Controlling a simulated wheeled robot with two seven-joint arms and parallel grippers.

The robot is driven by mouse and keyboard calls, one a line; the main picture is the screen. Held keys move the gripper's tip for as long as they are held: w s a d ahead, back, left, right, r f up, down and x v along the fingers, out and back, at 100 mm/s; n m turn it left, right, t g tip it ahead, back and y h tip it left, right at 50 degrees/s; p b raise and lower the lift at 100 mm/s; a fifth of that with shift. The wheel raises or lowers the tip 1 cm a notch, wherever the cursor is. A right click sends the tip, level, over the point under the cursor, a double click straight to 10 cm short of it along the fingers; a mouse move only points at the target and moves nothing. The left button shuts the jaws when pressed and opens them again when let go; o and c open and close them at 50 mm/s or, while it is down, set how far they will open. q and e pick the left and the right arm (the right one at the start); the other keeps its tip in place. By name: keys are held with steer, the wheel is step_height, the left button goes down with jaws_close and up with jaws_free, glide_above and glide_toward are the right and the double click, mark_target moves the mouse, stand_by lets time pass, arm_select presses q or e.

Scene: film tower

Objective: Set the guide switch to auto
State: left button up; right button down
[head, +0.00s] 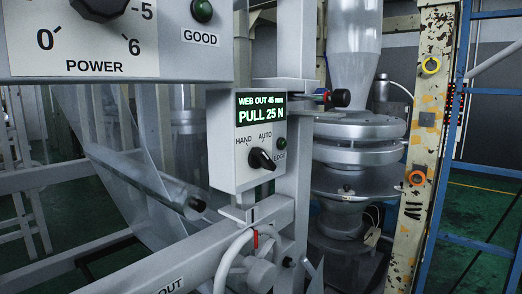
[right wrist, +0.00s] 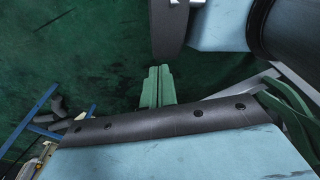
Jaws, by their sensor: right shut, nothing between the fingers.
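The guide switch is a black rotary knob (head: 262,159) on the front of a light grey control box (head: 222,160). The labels HAND, AUTO and EDGE stand at its left, top and right. The knob looks slanted from upper left to lower right; I cannot tell for sure which label it points at. The box's display (head: 261,107) reads "WEB OUT 45 mm" and "PULL 25 N". My right gripper (right wrist: 158,70) shows only in the right wrist view: its green fingers are together and empty, over dark green floor, away from the box. My left gripper is not in view.
A larger panel (head: 120,60) with a POWER dial (head: 98,8) and a GOOD lamp (head: 202,11) hangs at upper left. A grey rail (head: 200,257) runs below the box. A round metal machine part (head: 355,155) and a chipped cream post (head: 425,130) stand to the right.

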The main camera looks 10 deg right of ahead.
steer(key=w+a+r+t+b, duration=0.1)
steer(key=w+a+r, duration=0.2)
steer(key=w+r, duration=1.05)
steer(key=w+d+r+n+t+h, duration=0.1)
steer(key=w+d+r+n+t, duration=0.15)
steer(key=w+r+t, duration=0.85)
steer(key=w+d+r+n+g+h, duration=0.15)
steer(key=w+r+n, duration=0.3)
steer(key=r, duration=1.45)
steer(key=w+d+r+n+t, duration=0.25)
steer(key=w+r+t, duration=0.25)
steer(key=w+r, duration=0.7)
steer(key=a+r+n+t+y, duration=0.3)
steer(key=r+n+t+y, duration=0.5)
steer(key=r+n, duration=1.25)
steer(key=s+a+r+n+g+y, duration=0.35)
steer(key=r+n+g+y, duration=0.45)
steer(key=n, duration=0.8)
steer(key=s+a+r+n+g+y, duration=0.4)
steer(key=r+n+g+y, duration=0.45)
steer(key=n, duration=0.75)
steer(key=w+d+r+n+t+h, duration=0.1)
steer(key=w+d+n+t+h, duration=0.1)
steer(key=d+n+h, duration=0.4)
steer(key=n+h+b, duration=0.1)
steer(key=n+h, duration=0.1)
steer(key=h, duration=0.2)
